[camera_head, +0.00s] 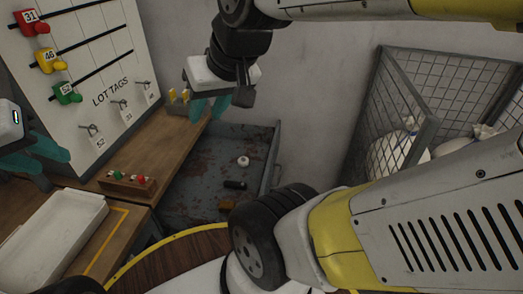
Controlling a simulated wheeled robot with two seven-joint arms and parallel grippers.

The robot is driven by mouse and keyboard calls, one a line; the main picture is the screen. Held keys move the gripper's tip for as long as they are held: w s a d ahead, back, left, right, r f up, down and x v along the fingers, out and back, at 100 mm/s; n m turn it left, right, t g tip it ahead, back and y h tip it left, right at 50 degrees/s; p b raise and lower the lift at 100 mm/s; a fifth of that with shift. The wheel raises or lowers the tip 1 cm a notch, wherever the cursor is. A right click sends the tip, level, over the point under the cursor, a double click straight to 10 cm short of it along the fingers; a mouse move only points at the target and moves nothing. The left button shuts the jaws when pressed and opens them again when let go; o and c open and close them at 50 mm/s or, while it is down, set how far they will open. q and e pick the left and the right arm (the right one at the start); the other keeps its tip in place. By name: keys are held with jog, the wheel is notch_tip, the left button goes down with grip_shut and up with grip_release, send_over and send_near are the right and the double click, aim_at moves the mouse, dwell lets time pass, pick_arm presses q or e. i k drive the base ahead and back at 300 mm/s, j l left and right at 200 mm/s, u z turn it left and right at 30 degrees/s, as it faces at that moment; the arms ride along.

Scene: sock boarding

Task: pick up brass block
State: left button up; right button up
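My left gripper (34,155) is at the left edge of the picture, partly cut off, in front of the tag board. The gap between its teal fingers is not clear.
The lot tags board (110,65) with hooks and coloured tags stands behind the counter (140,160). A grey bin (200,195) and wire cage (432,80) are right.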

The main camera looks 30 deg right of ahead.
aim_at(224, 207)
jog(key=l+z, duration=0.4)
jog(key=k+l+z, duration=0.1)
jog(key=l+z, duration=0.2)
jog(key=z, duration=0.15)
